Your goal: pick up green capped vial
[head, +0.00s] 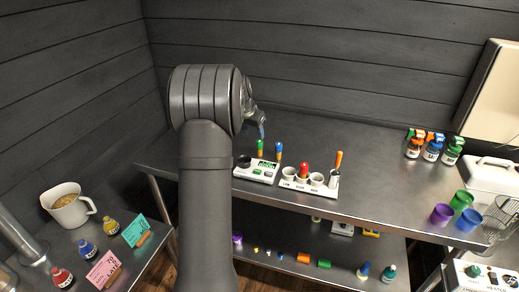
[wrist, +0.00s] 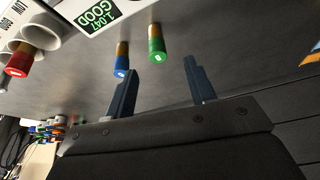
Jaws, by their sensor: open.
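The green capped vial (head: 260,147) stands upright at the back of the table, behind the white device with the green display. In the wrist view its green cap (wrist: 157,46) lies ahead of my gripper, roughly between the lines of the two fingers and apart from them. A blue capped vial (head: 279,151) stands just to its right; in the wrist view it (wrist: 121,62) is left of the green one, close to the left finger. My gripper (wrist: 162,88) is open and empty. In the head view my arm hides most of the gripper (head: 261,129).
A white device with a green display (head: 252,171) stands in front of the vials. A white rack (head: 310,184) with a red capped vial (head: 303,169) is right of it. Spray bottles (head: 432,150) and coloured cups (head: 460,200) are farther right. The table's middle right is clear.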

